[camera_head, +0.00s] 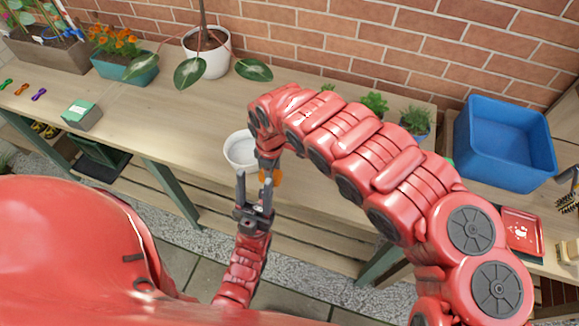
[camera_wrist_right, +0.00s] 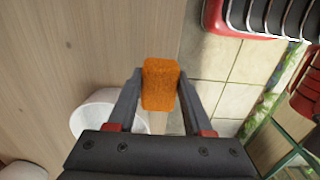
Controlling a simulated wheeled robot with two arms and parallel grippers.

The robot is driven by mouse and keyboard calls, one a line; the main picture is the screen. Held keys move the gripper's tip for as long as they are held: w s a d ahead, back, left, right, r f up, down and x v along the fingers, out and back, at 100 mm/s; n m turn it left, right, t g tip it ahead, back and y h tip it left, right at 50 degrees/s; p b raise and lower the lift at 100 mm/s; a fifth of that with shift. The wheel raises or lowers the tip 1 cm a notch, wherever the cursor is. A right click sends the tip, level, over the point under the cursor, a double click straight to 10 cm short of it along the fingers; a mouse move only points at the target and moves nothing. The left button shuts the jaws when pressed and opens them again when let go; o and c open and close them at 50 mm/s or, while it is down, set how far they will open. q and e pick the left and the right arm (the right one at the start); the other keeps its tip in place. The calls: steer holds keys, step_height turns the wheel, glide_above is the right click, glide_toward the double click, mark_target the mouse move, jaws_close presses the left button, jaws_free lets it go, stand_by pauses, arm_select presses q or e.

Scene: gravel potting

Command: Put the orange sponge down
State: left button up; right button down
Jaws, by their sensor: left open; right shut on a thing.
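The orange sponge (camera_wrist_right: 161,84) is between the two fingers of my right gripper (camera_wrist_right: 160,92), which is shut on it, in the right wrist view. In the head view only a small part of the sponge (camera_head: 277,177) shows beside my right gripper (camera_head: 268,168), near the table's front edge. My left gripper (camera_head: 255,188) is open and points up, close to the right gripper and the sponge in the picture. I cannot tell whether the left fingers touch the sponge.
A white pot (camera_head: 240,150) stands on the wooden table (camera_head: 180,120) just left of the right gripper. A potted plant (camera_head: 205,58), an orange-flower planter (camera_head: 125,68) and a green-topped box (camera_head: 82,115) stand further left. A blue bin (camera_head: 505,140) is at the right. Small plants stand behind my right arm.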

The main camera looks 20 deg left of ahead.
glide_above(289, 174)
steer(key=shift+a+f+p, duration=0.1)
steer(key=shift+f+p, duration=0.5)
steer(key=shift+f, duration=0.35)
steer(key=shift+s+f, duration=0.1)
steer(key=shift+f, duration=1)
steer(key=shift+f, duration=0.25)
steer(key=shift+c, duration=1.5)
jaws_free()
steer(key=shift+r, duration=0.1)
